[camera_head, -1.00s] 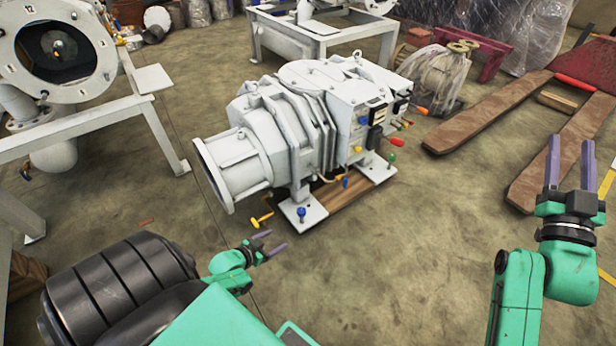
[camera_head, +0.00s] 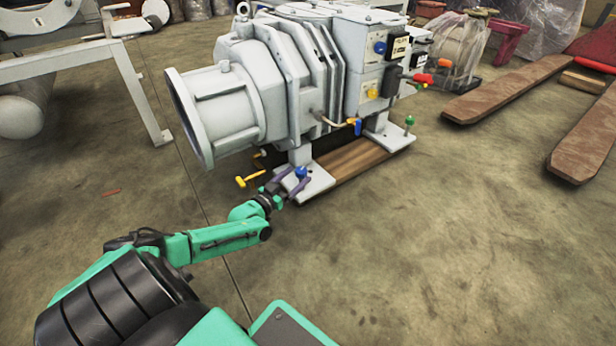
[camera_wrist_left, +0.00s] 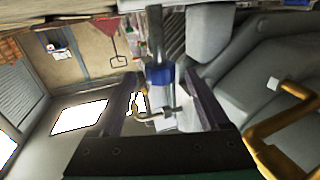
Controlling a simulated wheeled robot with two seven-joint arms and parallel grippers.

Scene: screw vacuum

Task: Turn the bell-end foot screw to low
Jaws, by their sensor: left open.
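The bell-end foot screw has a blue head (camera_head: 301,172) and stands on the white foot plate (camera_head: 317,184) near the machine's flared open end (camera_head: 190,118). My left gripper (camera_head: 289,184) is open at this plate, with its purple fingers to either side of the blue head. In the left wrist view the blue head (camera_wrist_left: 159,75) shows between the tips of the open fingers (camera_wrist_left: 162,84), with a gap on each side. Contact cannot be told. My right gripper is out of view.
A yellow T-handle (camera_head: 248,180) sticks out just left of the gripper. The far foot bears a green-headed screw (camera_head: 409,121). A wooden board (camera_head: 352,159) lies under the machine. Floor to the right is clear up to the red-brown forks (camera_head: 510,88).

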